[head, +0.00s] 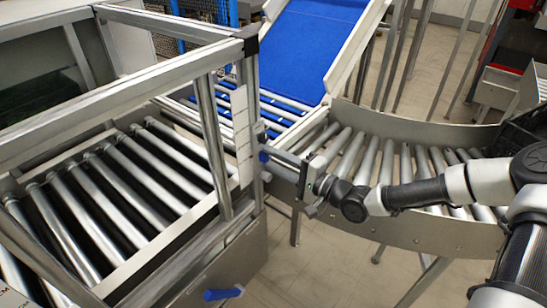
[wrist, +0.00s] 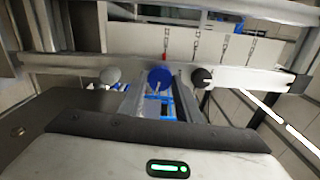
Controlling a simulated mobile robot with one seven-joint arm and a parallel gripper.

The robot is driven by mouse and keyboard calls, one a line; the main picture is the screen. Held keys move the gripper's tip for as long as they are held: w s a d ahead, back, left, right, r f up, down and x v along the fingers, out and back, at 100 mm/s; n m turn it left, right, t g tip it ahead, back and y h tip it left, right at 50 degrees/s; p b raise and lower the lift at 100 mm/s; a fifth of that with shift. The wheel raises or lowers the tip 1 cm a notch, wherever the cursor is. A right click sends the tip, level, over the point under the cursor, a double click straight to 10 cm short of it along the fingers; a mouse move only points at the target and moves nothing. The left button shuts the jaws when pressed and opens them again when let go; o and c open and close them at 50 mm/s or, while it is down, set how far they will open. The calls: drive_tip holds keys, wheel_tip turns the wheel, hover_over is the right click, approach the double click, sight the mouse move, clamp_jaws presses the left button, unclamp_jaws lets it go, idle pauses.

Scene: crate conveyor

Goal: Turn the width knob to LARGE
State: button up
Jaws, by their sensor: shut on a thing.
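A row of three round knobs sits on a metal rail in the wrist view: a grey knob (wrist: 110,76), a blue knob (wrist: 160,77) and a black knob (wrist: 203,77). My gripper (wrist: 160,92) is shut on the blue knob, its fingers reaching it from below in that view. A pale mark shows on the blue knob's face, pointing roughly downward. No lettering such as LARGE is readable. In the head view my gripper (head: 270,154) meets the frame post, with the blue knob (head: 263,157) at its tip.
Pale plates (wrist: 210,48) with small pointers hang above the knobs. A framed roller conveyor (head: 130,180) stands left, a curved roller conveyor (head: 400,165) lies behind my arm, and a blue belt (head: 310,45) slopes up behind. A blue handle (head: 223,294) sticks out low in front.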

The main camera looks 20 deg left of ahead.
drive_tip(key=shift+m, duration=1.6)
drive_tip(key=o, duration=1.1)
drive_tip(key=v, duration=1.7)
drive_tip(key=shift+d+b, duration=0.25)
drive_tip(key=shift+b, duration=0.05)
